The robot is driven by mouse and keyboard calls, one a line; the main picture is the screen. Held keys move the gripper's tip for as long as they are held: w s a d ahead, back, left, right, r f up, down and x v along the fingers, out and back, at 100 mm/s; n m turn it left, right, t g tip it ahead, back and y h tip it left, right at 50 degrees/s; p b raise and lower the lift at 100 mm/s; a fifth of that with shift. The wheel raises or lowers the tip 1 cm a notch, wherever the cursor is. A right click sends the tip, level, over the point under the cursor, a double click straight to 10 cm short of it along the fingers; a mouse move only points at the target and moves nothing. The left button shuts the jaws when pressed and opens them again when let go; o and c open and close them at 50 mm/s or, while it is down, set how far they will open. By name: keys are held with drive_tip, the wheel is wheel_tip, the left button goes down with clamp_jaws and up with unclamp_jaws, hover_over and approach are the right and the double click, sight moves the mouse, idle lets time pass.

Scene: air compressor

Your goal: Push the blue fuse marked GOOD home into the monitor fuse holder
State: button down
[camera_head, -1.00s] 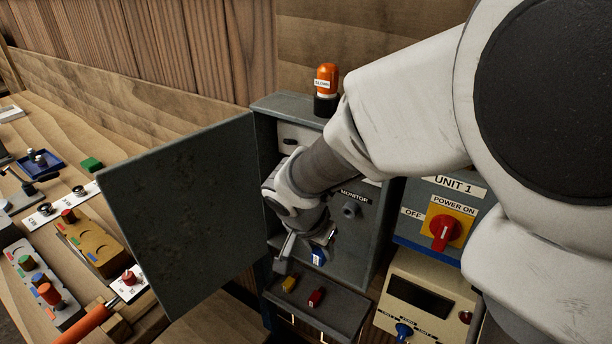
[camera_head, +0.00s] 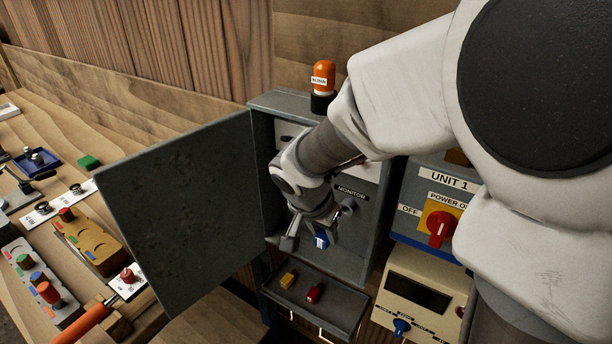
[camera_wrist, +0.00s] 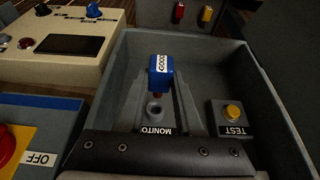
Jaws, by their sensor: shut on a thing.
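The monitor fuse holder (camera_wrist: 155,108), a round grey socket beside the MONITOR label, shows an open hole. The fuse appears apart from it. In the head view the holder (camera_head: 349,207) sits up and right of the fuse.
A yellow TEST button (camera_wrist: 233,111) is inside the cabinet. The cabinet door (camera_head: 185,215) stands open at left. A tray (camera_head: 330,308) below holds a yellow fuse (camera_head: 287,279) and a red fuse (camera_head: 314,293). The UNIT 1 power switch (camera_head: 439,229) is at right.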

drive_tip(key=shift+w+d, duration=0.55)
drive_tip(key=shift+w, duration=0.15)
drive_tip(key=shift+w+d, duration=0.5)
drive_tip(key=shift+w, duration=0.2)
drive_tip(key=shift+b, duration=1)
idle(0.7)
drive_tip(key=shift+w+d, duration=0.45)
drive_tip(key=shift+w, duration=0.2)
drive_tip(key=shift+w+d, duration=0.45)
drive_tip(key=shift+w, duration=0.15)
idle(0.3)
drive_tip(key=shift+c, duration=2.4)
unclamp_jaws()
drive_tip(key=shift+r, duration=0.1)
wheel_tip(320, 180, up, 16)
drive_tip(key=p, duration=0.1)
hover_over(324, 235)
